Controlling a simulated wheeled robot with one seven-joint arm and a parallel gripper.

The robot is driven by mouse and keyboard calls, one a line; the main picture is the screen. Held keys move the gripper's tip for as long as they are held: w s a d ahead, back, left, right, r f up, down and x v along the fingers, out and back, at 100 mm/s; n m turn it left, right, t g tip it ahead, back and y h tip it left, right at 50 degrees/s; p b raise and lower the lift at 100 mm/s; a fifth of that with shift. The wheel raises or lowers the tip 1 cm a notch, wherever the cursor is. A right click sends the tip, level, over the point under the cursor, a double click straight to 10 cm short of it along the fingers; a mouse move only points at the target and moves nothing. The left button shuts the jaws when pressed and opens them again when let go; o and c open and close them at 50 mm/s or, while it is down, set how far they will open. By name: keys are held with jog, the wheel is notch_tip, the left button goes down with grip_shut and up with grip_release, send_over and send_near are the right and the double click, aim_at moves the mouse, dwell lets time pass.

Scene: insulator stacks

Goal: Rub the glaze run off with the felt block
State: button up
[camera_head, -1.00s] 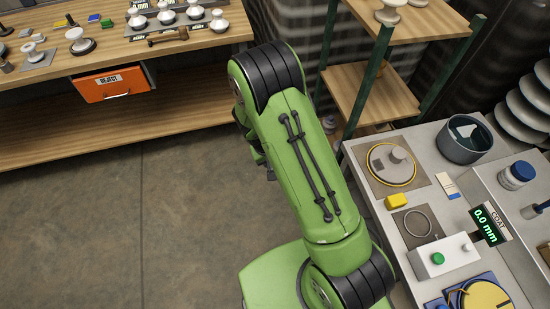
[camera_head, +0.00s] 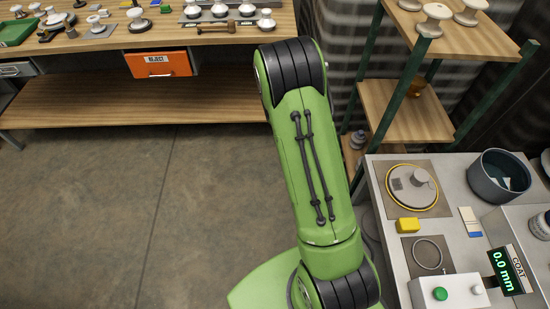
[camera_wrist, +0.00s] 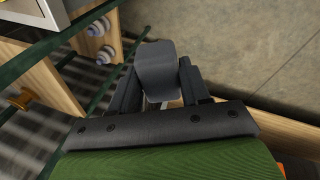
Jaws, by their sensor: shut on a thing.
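In the wrist view my gripper (camera_wrist: 157,88) is shut on a grey block with a rounded edge (camera_wrist: 156,66), which looks like the felt block. It is held out over the floor, touching nothing else that I can see. In the head view my green arm hides the gripper and block. White insulators (camera_head: 137,18) stand on the wooden bench, and more (camera_head: 434,17) on the shelf rack. They are too small to show a glaze run.
The wooden bench (camera_head: 90,110) with an orange REJECT drawer (camera_head: 160,64) is at the back left. The shelf rack (camera_head: 405,110) stands right of my arm. A grey table (camera_head: 385,215) at right holds a yellow-rimmed disc (camera_head: 412,190), yellow block (camera_head: 408,225) and dark bowl (camera_head: 498,178). Floor at left is clear.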

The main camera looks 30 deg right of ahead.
jog(key=s+d+r+m+g+b, duration=0.1)
jog(key=s+d+m+b, duration=0.15)
jog(key=s+d, duration=0.8)
jog(key=s+d+r+m+b, duration=0.1)
jog(key=s+d+b, duration=0.45)
jog(key=d, duration=0.75)
jog(key=shift+h, duration=0.3)
jog(key=shift+s+d+f+b, duration=0.25)
jog(key=shift+s+f+b, duration=0.15)
jog(key=shift+f, duration=0.55)
jog(key=shift+s+d+f+b, duration=0.3)
jog(key=shift+f+b, duration=0.15)
jog(key=shift+f, duration=0.45)
jog(key=shift+s+d+f+b, duration=0.3)
jog(key=shift+f+b, duration=0.15)
jog(key=shift+f, duration=0.5)
jog(key=shift+b+x, duration=0.75)
jog(key=shift+x, duration=0.25)
jog(key=shift+s+a, duration=0.1)
jog(key=shift+s, duration=0.1)
